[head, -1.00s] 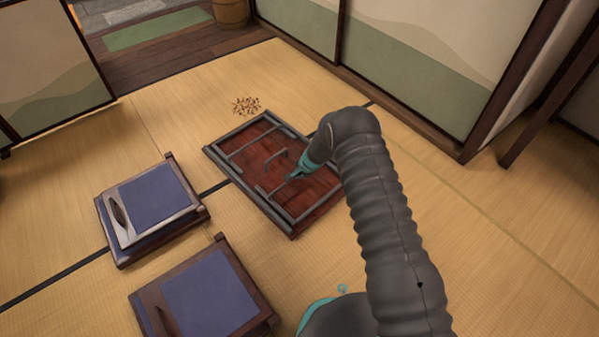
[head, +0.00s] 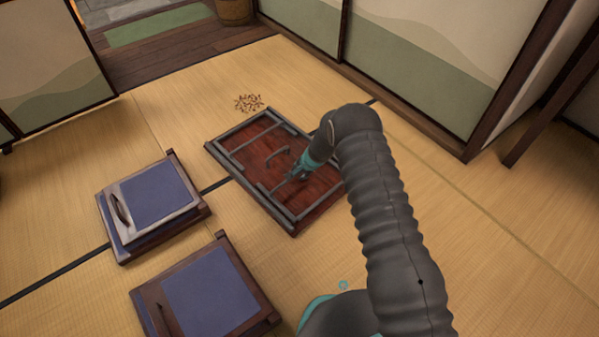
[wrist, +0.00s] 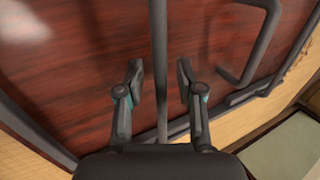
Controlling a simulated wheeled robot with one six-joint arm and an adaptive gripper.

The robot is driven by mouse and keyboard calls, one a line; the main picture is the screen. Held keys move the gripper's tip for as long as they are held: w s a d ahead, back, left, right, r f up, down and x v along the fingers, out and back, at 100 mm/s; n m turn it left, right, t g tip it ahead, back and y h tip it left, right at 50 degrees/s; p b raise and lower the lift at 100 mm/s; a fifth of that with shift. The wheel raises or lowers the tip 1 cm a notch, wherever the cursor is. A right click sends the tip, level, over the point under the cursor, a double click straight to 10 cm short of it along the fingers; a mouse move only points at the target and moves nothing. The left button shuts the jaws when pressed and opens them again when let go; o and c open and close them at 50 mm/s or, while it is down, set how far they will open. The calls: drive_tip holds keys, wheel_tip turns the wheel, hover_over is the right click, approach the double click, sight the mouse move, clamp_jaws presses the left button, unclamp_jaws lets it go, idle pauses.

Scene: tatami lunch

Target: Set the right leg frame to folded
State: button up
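A low table with a dark red-brown board (head: 250,158) and grey edging lies underside up on the tatami in the head view. A grey leg frame (head: 276,188) lies low over its near part, partly hidden by my gripper (head: 296,177); I cannot tell its exact angle. In the wrist view, my gripper (wrist: 160,70) is open, with one finger on each side of a grey bar of this frame (wrist: 160,35). The fingers stand apart from the bar. A second leg frame (head: 246,138) lies along the far part of the board.
Two blue-cushioned floor seats (head: 152,197) (head: 212,297) lie left and near. Small brown bits (head: 249,103) lie beyond the table. Sliding panels (head: 420,60) stand behind.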

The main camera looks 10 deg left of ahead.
drive_tip(key=v, duration=1.2)
idle(0.5)
